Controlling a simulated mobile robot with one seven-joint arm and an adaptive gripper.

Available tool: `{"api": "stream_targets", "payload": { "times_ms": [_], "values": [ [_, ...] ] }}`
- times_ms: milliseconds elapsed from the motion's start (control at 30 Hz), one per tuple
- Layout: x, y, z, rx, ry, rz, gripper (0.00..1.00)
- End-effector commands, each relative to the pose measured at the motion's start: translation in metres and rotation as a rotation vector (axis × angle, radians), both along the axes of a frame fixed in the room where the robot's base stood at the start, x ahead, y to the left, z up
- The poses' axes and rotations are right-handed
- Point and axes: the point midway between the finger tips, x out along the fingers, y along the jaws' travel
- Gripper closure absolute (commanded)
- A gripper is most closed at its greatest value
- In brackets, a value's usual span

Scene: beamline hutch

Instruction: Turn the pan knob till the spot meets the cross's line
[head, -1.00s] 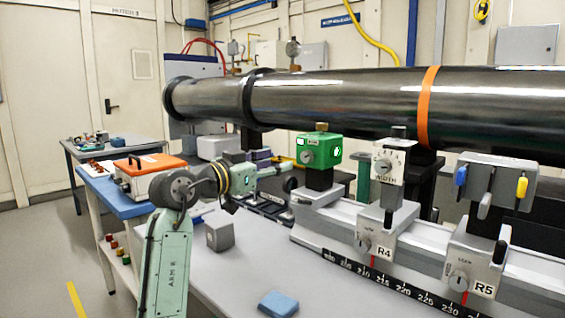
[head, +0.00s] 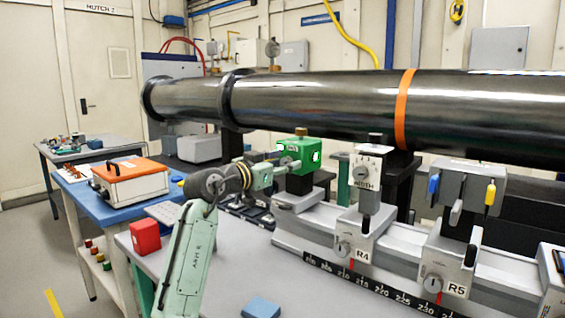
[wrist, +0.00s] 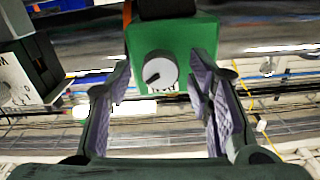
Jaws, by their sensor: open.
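The green box (head: 305,152) stands on the grey rail in the head view, with a brass knob on top. In the wrist view the green box (wrist: 185,40) fills the upper middle. A pale round knob (wrist: 160,68) with a dark pointer mark is on its face. My gripper (wrist: 162,78) is open, with one finger on each side of the knob; I see no contact. In the head view my gripper (head: 272,168) is at the box's left side and hides the knob. The box's right face has a bright patch; I cannot make out a spot or cross.
Carriages R4 (head: 357,245) and R5 (head: 445,270) stand on the rail to the right. A large dark pipe (head: 330,105) runs behind. A red block (head: 145,237) and a blue block (head: 260,308) lie on the grey bench. An orange-lidded case (head: 130,180) is at left.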

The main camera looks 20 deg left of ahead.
Motion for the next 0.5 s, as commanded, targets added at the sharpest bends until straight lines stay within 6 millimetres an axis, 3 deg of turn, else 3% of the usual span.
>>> {"api": "stream_targets", "payload": {
  "times_ms": [100, 500],
  "values": [
    [-0.0002, 0.0001, 0.0000, 0.000, 0.000, 0.000, 0.54],
    [-0.0005, 0.0002, 0.0001, 0.000, 0.000, 0.000, 0.81]
  ]
}}
